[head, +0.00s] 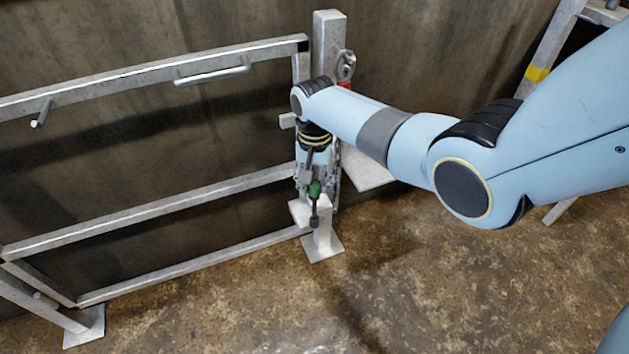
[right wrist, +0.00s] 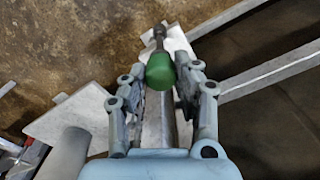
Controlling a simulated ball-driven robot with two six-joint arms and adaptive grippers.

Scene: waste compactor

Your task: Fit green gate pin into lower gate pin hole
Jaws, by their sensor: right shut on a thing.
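My right gripper (head: 317,180) is shut on the green gate pin (head: 314,189), low beside the gate post. The pin has a green middle and a dark shaft whose lower end points down in the head view. In the right wrist view, the green part (right wrist: 160,70) shows between the fingertips (right wrist: 166,78), and the dark end reaches over a pale metal plate (right wrist: 179,42). This low plate also shows in the head view (head: 324,205). I cannot make out the lower gate pin hole, nor whether the pin touches the plate. My left gripper is not in view.
A grey metal gate (head: 150,205) with several rails spans the left side. The gate post (head: 328,35) stands at its right end, with a hook and chain near its top. A pale ledge (head: 366,172) juts out right of the post. The brown floor (head: 440,290) is clear in front.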

